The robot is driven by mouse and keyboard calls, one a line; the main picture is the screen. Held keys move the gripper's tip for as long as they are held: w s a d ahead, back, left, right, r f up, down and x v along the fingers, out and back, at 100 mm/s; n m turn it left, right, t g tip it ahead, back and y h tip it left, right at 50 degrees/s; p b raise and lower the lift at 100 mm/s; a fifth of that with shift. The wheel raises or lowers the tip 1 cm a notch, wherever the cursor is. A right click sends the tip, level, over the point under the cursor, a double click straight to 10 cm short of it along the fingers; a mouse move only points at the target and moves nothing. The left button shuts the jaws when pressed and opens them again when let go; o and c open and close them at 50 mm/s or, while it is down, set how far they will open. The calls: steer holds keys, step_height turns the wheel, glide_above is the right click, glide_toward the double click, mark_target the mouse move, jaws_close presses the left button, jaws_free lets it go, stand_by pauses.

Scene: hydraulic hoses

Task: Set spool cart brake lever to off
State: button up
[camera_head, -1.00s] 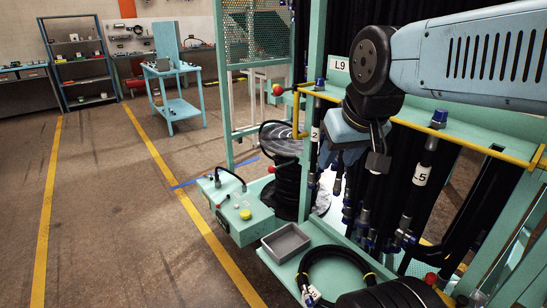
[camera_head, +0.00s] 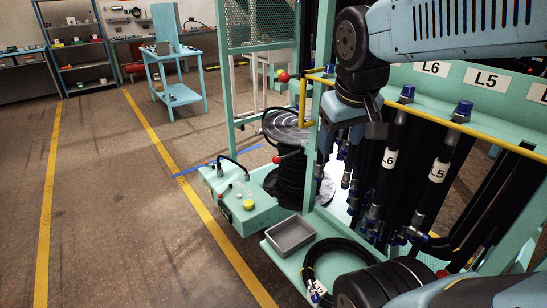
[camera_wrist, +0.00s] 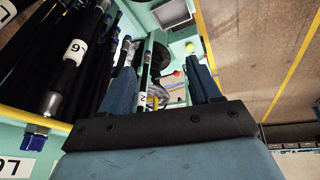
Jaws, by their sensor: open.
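The spool (camera_head: 290,185) of black hose stands behind the green control box, beside the rack post. A lever with a red ball knob (camera_head: 276,159) sticks out next to the spool. A second red ball knob (camera_head: 283,77) is higher, on a rod at the rack's left end. I cannot tell for sure which is the brake lever. In the wrist view one red knob (camera_wrist: 177,73) shows between my fingers, farther off. My gripper (camera_wrist: 162,80) is open and empty, its two blue fingers apart. In the head view my wrist hangs in front of the rack, and the fingertips are not clear.
The hose rack's yellow rail (camera_head: 470,130) and hanging black hoses (camera_head: 385,180) are close to my arm. A green control box (camera_head: 240,205) with a yellow button, a grey tray (camera_head: 290,236) and a coiled hose (camera_head: 335,265) lie lower. The floor at left is clear.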

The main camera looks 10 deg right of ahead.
steer(key=w+d+f+n+g+h, duration=0.1)
steer(key=w+f+n+g+h, duration=0.15)
steer(key=w, duration=0.35)
steer(key=w+d+f+n+g+h, duration=0.2)
steer(key=w+f+n+h, duration=0.15)
steer(key=w, duration=0.25)
steer(key=n+t+h, duration=0.5)
steer(key=n+h, duration=0.3)
steer(key=n, duration=0.2)
glide_toward(279, 159)
steer(key=s+d+r, duration=0.6)
steer(key=s+r, duration=0.1)
steer(key=w+a+f+n+t, duration=0.45)
steer(key=a+f+t, duration=0.2)
steer(key=f, duration=0.45)
steer(key=shift+n+g, duration=0.5)
steer(key=shift+n, duration=0.05)
steer(key=x, duration=1.3)
steer(key=shift+w+r, duration=0.15)
steer(key=shift+w, duration=0.05)
steer(key=shift+c, duration=0.3)
jaws_close()
steer(key=shift+s+a, duration=0.1)
steer(key=shift+a, duration=0.2)
steer(key=shift+d, duration=0.1)
